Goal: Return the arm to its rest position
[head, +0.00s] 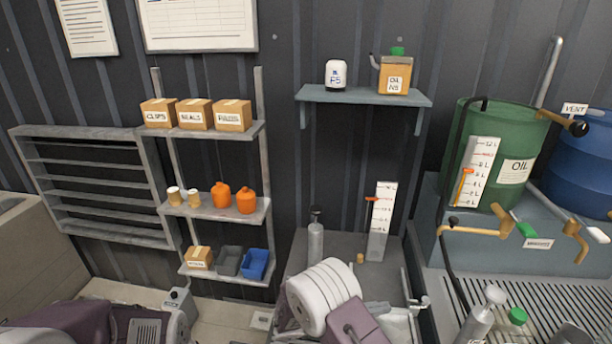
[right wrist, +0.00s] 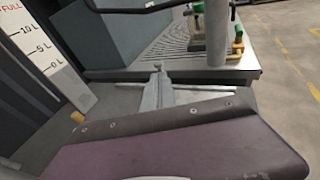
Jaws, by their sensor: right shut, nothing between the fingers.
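My right arm comes in at the bottom middle of the head view, with a white round joint and a mauve link. My right gripper (head: 423,302) points to the right, low over the grey bench near the drip grating. In the right wrist view my right gripper (right wrist: 158,72) is shut and empty, beyond the mauve hand. It appears to touch nothing. Mauve and grey links of my left arm show at the bottom left of the head view; its gripper is not visible.
A green oil drum (head: 490,135) with taps stands at right above a grating (head: 530,270). Shelves (head: 215,210) line the wall at left.

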